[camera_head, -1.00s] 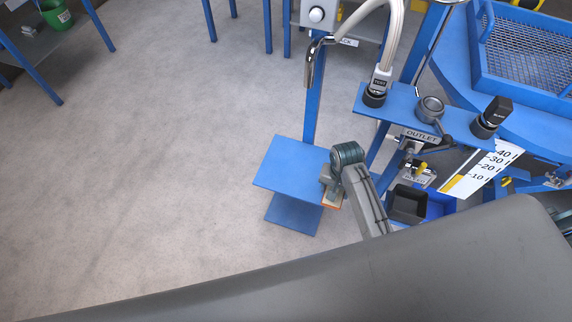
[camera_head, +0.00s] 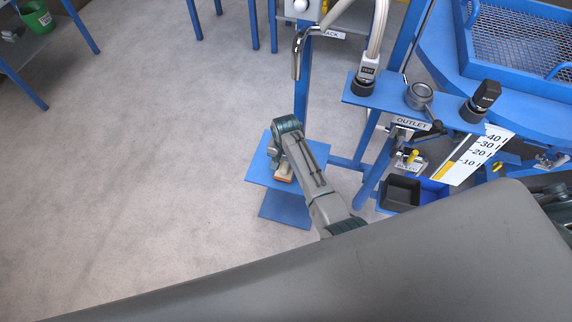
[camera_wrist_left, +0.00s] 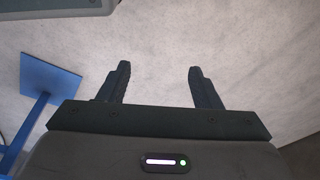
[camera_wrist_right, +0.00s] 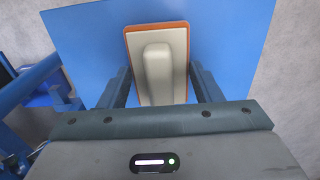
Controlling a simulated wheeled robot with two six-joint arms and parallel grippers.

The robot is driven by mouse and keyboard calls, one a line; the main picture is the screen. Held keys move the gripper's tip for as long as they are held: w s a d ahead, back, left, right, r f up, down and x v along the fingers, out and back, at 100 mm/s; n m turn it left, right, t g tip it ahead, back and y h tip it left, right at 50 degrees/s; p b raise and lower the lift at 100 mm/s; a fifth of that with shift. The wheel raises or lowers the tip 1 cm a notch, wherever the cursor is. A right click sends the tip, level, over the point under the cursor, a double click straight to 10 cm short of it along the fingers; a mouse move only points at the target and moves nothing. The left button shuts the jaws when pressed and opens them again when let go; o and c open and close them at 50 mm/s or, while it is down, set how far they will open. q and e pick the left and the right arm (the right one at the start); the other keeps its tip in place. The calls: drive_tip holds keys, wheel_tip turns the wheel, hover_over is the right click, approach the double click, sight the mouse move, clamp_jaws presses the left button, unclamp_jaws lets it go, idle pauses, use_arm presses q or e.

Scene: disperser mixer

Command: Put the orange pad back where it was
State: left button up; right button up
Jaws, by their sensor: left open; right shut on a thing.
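The orange pad (camera_wrist_right: 157,62) shows in the right wrist view as a cream block with a raised grip and an orange rim. My right gripper (camera_wrist_right: 160,88) is shut on it, with a finger on each side of the grip. Behind the pad is the blue platform (camera_wrist_right: 225,40); I cannot tell whether the pad touches it. In the head view the pad (camera_head: 284,173) shows at the right gripper over the blue platform (camera_head: 312,180), partly hidden by my arm. My left gripper (camera_wrist_left: 157,85) is open and empty above the grey floor.
A blue shelf labelled OUTLET (camera_head: 417,124) with a spout and knobs stands right of the platform. A black bin (camera_head: 402,193) sits below it. A blue mesh tray (camera_head: 518,45) is at the upper right.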

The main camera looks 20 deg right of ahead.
drive_tip(key=shift+f, duration=0.5)
use_arm(q)
drive_tip(key=shift+w+r, duration=0.4)
drive_tip(key=shift+r, duration=0.15)
drive_tip(key=shift+s+f, duration=0.1)
use_arm(e)
drive_tip(key=o, duration=0.9)
drive_tip(key=shift+f, duration=0.1)
drive_tip(key=shift+o, duration=0.2)
use_arm(q)
drive_tip(key=f, duration=0.1)
drive_tip(key=s+f+p, duration=0.1)
drive_tip(key=f, duration=0.1)
drive_tip(key=s+f, duration=0.1)
drive_tip(key=shift+s+a+f+p, duration=0.1)
drive_tip(key=shift+a+f+p, duration=0.05)
drive_tip(key=shift+f+p, duration=0.15)
use_arm(e)
wheel_tip(320, 180, up, 12)
